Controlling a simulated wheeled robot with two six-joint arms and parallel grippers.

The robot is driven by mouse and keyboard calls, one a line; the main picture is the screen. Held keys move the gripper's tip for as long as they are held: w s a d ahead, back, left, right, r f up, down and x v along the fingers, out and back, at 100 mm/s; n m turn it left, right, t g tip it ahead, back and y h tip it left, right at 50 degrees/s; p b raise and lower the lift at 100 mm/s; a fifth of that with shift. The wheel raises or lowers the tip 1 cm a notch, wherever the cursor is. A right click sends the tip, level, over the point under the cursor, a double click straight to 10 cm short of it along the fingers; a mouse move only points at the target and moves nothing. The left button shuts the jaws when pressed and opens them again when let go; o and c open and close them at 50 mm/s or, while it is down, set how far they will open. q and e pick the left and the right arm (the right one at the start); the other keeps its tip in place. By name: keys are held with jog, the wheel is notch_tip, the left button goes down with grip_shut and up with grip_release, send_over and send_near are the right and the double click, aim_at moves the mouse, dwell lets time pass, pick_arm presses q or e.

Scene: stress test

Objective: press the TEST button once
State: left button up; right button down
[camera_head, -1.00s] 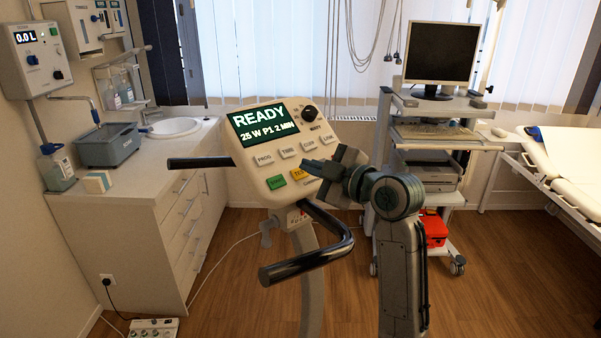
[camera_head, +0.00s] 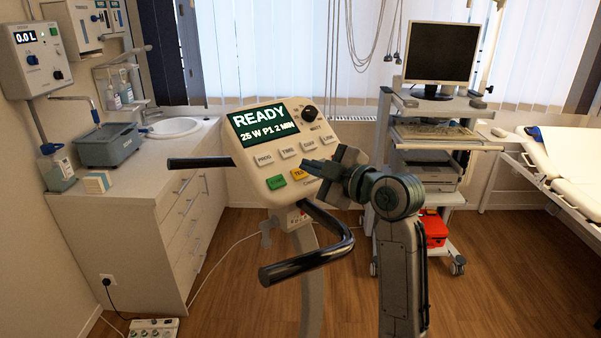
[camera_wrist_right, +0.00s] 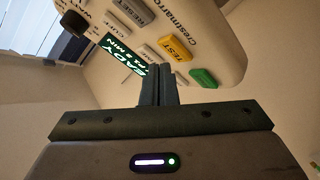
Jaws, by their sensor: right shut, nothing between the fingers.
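The tilted cream console (camera_head: 262,160) has a lit screen (camera_head: 264,122) reading READY, 25 W P1 2 MIN. The yellow TEST button (camera_head: 299,174) sits beside a green button (camera_head: 276,182) and is partly covered by my right gripper in the head view. My right gripper (camera_head: 310,167) is shut and empty, its tips close to the console's lower right. In the right wrist view, the TEST button (camera_wrist_right: 178,48) shows whole, up and right of the shut fingertips (camera_wrist_right: 154,70). The tips look apart from it; exact distance is unclear. My left gripper is out of view.
Grey buttons, such as TIME (camera_head: 288,153), sit just above the TEST button, and a dark knob (camera_head: 309,113) is at the top right. A black handlebar (camera_head: 310,258) curves below my right gripper; another grip (camera_head: 200,162) sticks out left.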

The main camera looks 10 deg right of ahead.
jog(key=shift+f, duration=0.15)
jog(key=shift+w+a+f+b, duration=0.15)
jog(key=shift+w+f+b, duration=0.05)
jog(key=shift+w+b, duration=0.1)
jog(key=shift+w+a+f, duration=0.1)
jog(key=shift+f, duration=0.25)
dwell(0.8)
jog(key=shift+r, duration=0.1)
jog(key=shift+s+d+r+p, duration=0.3)
jog(key=shift+s+r, duration=0.1)
jog(key=shift+r, duration=0.15)
jog(key=shift+a, duration=0.1)
jog(key=s+r+p, duration=0.1)
jog(key=d+r+p, duration=0.1)
jog(key=s+r+p, duration=0.1)
jog(key=r, duration=0.1)
jog(key=shift+s+d, duration=0.25)
jog(key=shift+s, duration=0.1)
